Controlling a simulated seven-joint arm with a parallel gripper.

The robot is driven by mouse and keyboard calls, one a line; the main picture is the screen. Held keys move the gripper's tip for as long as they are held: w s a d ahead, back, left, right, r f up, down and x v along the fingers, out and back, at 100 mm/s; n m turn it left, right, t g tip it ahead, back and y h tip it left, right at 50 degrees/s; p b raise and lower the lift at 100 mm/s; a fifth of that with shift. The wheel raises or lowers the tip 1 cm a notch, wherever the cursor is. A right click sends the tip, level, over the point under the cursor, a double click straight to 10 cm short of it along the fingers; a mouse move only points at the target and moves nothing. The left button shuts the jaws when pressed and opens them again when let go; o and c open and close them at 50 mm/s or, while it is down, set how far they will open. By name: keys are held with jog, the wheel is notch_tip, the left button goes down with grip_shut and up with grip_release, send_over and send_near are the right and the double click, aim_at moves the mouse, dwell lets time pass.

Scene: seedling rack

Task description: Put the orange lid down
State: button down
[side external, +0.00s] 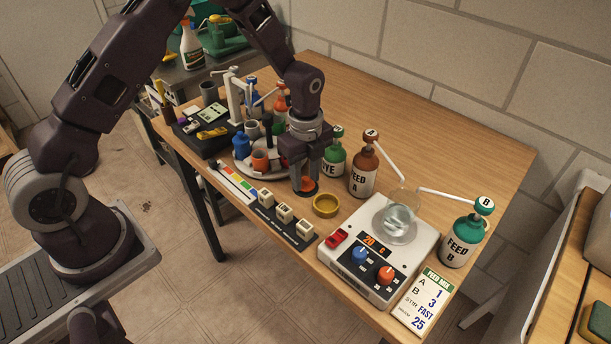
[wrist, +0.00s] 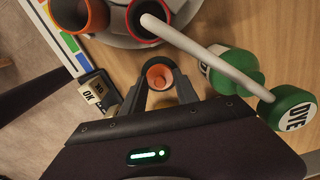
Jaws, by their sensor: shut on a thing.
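My gripper (side external: 306,186) points down over the near middle of the table, between the round carousel and the yellow ring. It is shut on the orange lid (side external: 307,182), which shows as a small orange patch between the dark fingertips. In the wrist view the lid (wrist: 159,75) is a round orange piece with a darker rim, between the two fingers of my gripper (wrist: 160,88). The lid is low, close to the wooden table (wrist: 200,58). I cannot tell whether it touches the wood.
A yellow ring (side external: 326,205) lies just right of my gripper. The FEED A bottle (side external: 363,174) and green DYE bottle (side external: 334,160) stand behind. The carousel (side external: 243,165) with cups is at left. A strip of blocks (side external: 281,224) and a white stirrer (side external: 377,262) are in front.

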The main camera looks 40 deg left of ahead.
aim_at(306, 178)
jog(key=shift+f, duration=0.25)
jog(key=c, duration=0.9)
grip_release()
notch_tip(306, 178, up, 12)
jog(key=s+r+n+t, duration=0.3)
jog(key=s+r+n, duration=0.5)
jog(key=s+r, duration=0.45)
jog(key=s+r+n+t, duration=0.2)
jog(key=s+r+n, duration=0.1)
jog(key=s+n, duration=0.8)
jog(key=s+a, duration=0.1)
jog(key=s, duration=0.2)
jog(key=shift+s+r+n+t, duration=0.15)
jog(key=shift+r+n+t, duration=0.15)
jog(key=shift+r+n, duration=0.1)
